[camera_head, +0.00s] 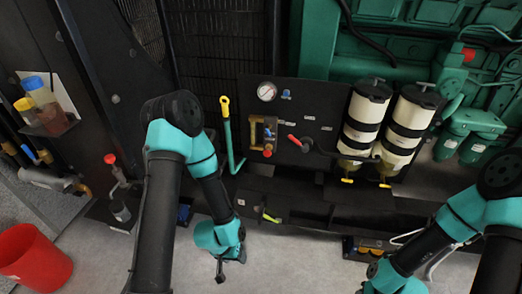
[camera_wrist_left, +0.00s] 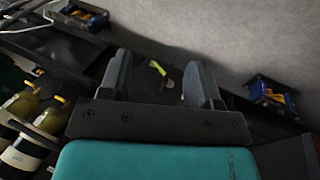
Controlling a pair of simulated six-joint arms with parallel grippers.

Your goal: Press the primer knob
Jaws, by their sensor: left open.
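A black panel (camera_head: 318,108) carries a gauge, a blue knob (camera_head: 286,94), a brass-coloured fitting (camera_head: 257,132) with a small red knob (camera_head: 267,153) below it, and a red-ended lever (camera_head: 295,140). I cannot tell for sure which is the primer knob. My left gripper (camera_head: 220,272) hangs over the floor, below and left of the panel, touching nothing. In the left wrist view its two fingers (camera_wrist_left: 160,84) stand apart and empty, with a yellow-green lever (camera_wrist_left: 157,68) seen in the gap beyond. My right arm is at the lower right; its fingers are out of view.
Two cream filter canisters (camera_head: 362,122) stand right of the lever, with a green engine (camera_head: 430,30) behind. A green pipe with a yellow top (camera_head: 226,125) rises left of the panel. A red bucket (camera_head: 35,256) is at lower left. Grey floor is open in front.

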